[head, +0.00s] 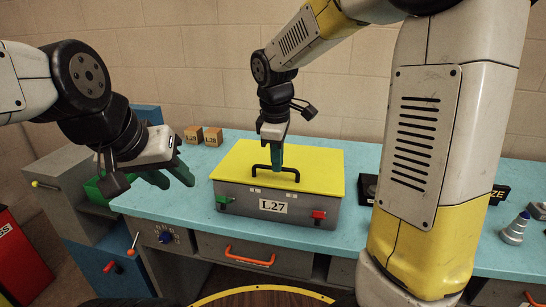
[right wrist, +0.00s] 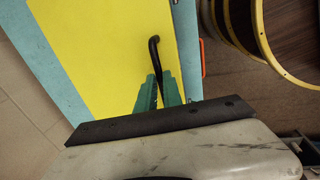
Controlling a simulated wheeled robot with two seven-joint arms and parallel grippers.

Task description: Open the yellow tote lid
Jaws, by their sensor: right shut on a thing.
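The tote (head: 240,195) is a grey box labelled L27 with a flat yellow lid (head: 310,160), standing on the blue bench. The lid lies closed on the box. A black handle (head: 290,172) sits on the lid near its front edge; it also shows in the right wrist view (right wrist: 154,48). My right gripper (head: 276,168) reaches down from above and is shut on the handle, its green fingers (right wrist: 160,90) on either side of the bar. A green latch (head: 223,201) and a red latch (head: 319,215) are on the tote's front. My left gripper (head: 178,176) is open and empty, left of the tote.
A grey cone-like part (head: 515,228) stands at the far right. A drawer with an orange handle (head: 250,257) is below the tote. Bare bench lies left of the tote.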

